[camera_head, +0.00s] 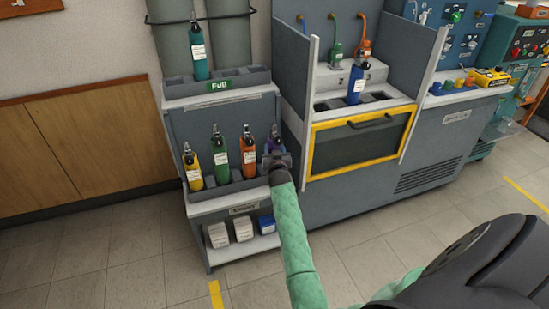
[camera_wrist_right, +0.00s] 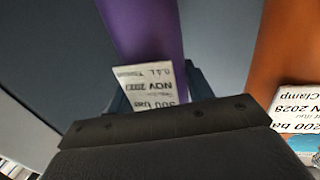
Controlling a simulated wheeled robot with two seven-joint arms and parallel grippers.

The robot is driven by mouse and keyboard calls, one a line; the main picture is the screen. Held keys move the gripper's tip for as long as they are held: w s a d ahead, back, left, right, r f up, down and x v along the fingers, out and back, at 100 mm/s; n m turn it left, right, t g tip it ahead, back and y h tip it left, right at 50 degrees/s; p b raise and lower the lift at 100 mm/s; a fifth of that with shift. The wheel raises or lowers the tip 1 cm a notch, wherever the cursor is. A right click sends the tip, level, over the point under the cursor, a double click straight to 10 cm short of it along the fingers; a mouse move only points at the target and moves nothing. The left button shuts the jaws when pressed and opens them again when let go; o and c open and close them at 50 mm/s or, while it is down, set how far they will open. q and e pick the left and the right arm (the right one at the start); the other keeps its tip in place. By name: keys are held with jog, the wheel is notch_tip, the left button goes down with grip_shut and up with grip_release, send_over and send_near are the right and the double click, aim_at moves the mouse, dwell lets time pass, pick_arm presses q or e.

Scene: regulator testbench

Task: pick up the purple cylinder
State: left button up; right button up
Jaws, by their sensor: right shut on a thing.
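The purple cylinder (camera_head: 275,143) is at the right end of the lower rack in the head view, mostly hidden behind my right gripper (camera_head: 278,159). My right gripper is shut on it. In the right wrist view the purple cylinder (camera_wrist_right: 146,30) rises just beyond the dark gripper edge, with a white printed label on its side. Its lower end is hidden, so I cannot tell whether it still rests in the rack. My left gripper is not in view.
Orange (camera_head: 249,156), green (camera_head: 220,158) and yellow (camera_head: 193,168) cylinders stand left of it in the rack (camera_head: 232,186). The orange one is close by. A teal cylinder (camera_head: 198,55) stands on the upper shelf. A grey panel (camera_head: 293,80) rises to the right, beside a blue cylinder (camera_head: 355,85).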

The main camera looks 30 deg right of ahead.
aim_at(275, 130)
notch_tip(275, 130, up, 9)
jog(key=shift+r, duration=0.15)
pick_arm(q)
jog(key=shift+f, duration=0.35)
pick_arm(e)
jog(key=shift+r, duration=0.4)
